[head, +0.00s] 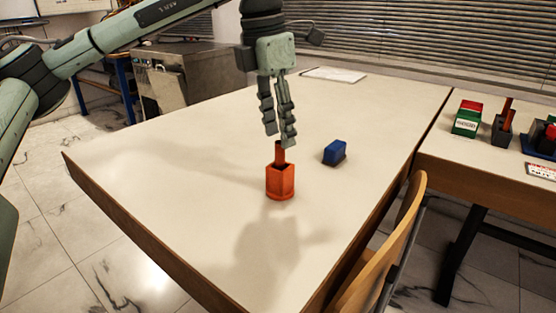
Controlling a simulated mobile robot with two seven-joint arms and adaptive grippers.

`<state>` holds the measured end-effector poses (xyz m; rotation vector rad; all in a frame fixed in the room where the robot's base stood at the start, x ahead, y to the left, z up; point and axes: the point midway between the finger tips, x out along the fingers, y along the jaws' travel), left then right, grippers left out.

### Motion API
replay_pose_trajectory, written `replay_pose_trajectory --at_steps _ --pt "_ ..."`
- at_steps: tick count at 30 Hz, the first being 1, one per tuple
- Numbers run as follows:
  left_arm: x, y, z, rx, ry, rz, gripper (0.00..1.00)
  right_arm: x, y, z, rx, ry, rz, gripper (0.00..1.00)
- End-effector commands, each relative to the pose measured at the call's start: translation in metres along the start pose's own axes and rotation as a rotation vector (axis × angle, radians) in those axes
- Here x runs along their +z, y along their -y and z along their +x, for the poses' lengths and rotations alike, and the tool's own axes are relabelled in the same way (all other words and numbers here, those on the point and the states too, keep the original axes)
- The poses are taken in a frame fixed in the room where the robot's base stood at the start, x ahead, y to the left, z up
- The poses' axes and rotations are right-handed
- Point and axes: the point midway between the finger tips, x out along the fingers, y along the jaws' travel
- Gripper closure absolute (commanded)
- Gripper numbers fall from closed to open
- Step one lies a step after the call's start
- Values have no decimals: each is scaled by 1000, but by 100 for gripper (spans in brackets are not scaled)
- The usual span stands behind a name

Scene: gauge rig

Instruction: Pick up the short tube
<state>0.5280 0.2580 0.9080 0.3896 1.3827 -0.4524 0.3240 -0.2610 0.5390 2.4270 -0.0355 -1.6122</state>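My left gripper (280,137) points down right above the tube. Its two fingers are apart with a narrow gap, and the fingertips are at about the height of the tube's top. I cannot tell if they touch it. My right gripper is not in view.
A blue block (334,152) lies right of the holder. A wooden chair (385,255) stands at the table's right edge. A second table (470,150) at the right bears a green-and-red box (467,118) and a dark holder (503,128) with brown tubes. The table's front left is clear.

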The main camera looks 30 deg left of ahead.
Motion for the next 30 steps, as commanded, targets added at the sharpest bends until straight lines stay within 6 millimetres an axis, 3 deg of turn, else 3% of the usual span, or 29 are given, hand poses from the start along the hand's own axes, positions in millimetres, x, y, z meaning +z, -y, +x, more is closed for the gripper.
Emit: replay_pose_trajectory --at_steps 9,17,27,30 --pt "-3 -1 42 0 -1 0 60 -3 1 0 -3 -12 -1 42" --pt "-3 -1 46 0 0 0 60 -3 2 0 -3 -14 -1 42" --pt "-3 0 45 0 0 0 100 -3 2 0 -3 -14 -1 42" --pt "-3 0 45 0 0 0 100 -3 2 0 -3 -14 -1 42"
